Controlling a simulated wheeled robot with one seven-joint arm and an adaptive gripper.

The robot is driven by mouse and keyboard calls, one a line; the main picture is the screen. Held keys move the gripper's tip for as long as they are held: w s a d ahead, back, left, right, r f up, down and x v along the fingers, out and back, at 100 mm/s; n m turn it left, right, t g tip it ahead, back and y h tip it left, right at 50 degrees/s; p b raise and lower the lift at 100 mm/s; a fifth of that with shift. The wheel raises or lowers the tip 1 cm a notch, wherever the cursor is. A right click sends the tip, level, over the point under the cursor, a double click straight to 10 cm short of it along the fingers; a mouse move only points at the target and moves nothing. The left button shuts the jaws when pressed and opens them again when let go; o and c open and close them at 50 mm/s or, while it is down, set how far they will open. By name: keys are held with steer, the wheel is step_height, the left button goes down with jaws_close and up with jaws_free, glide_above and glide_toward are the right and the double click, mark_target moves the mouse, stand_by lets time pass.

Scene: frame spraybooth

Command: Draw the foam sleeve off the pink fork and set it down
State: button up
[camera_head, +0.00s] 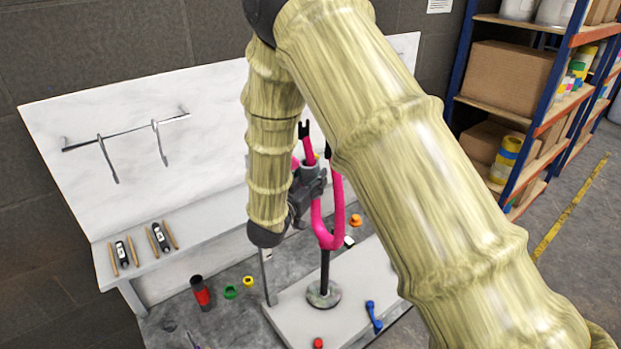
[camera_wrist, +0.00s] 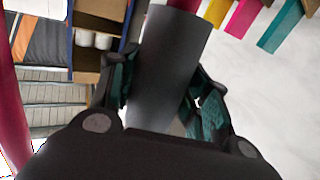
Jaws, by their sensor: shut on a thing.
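The pink fork (camera_head: 329,236) stands upside down on a black post with a round foot, its legs pointing up to dark tips. My gripper (camera_head: 305,192) is at the upper part of its left leg. It is shut on the grey foam sleeve (camera_head: 310,172). In the wrist view the sleeve (camera_wrist: 165,75) is a smooth dark grey tube between the two fingers (camera_wrist: 160,100). Pink shows above and below the sleeve in the head view, but I cannot tell whether the leg still runs through it. A crimson strip, probably the other leg (camera_wrist: 12,100), runs down the wrist view's left edge.
The pale board (camera_head: 290,315) under the post has bare room. A blue-handled tool (camera_head: 373,316), a red and black cylinder (camera_head: 201,293) and small coloured rings lie around. A rail with two hooks (camera_head: 127,135) is on the white back panel. Shelves (camera_head: 520,120) stand right.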

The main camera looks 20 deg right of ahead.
mark_target(304, 155)
steer(key=shift+r, duration=0.3)
steer(key=shift+a+r+p, duration=0.2)
steer(key=shift+r+p, duration=0.3)
steer(key=shift+r, duration=0.1)
steer(key=shift+r, duration=0.1)
steer(key=shift+a+r+p, duration=0.2)
steer(key=shift+r+p, duration=0.35)
steer(key=shift+r, duration=0.35)
steer(key=shift+s+a+r, duration=0.1)
steer(key=shift+r, duration=0.25)
steer(key=shift+s+a+r+p, duration=0.1)
steer(key=shift+a+r+p, duration=0.1)
steer(key=shift+r+p, duration=0.5)
steer(key=shift+a+r+p, duration=0.15)
steer(key=shift+r+p, duration=0.2)
steer(key=shift+r, duration=0.5)
steer(key=shift+a+r, duration=0.1)
steer(key=shift+r, duration=0.1)
steer(key=shift+r, duration=0.3)
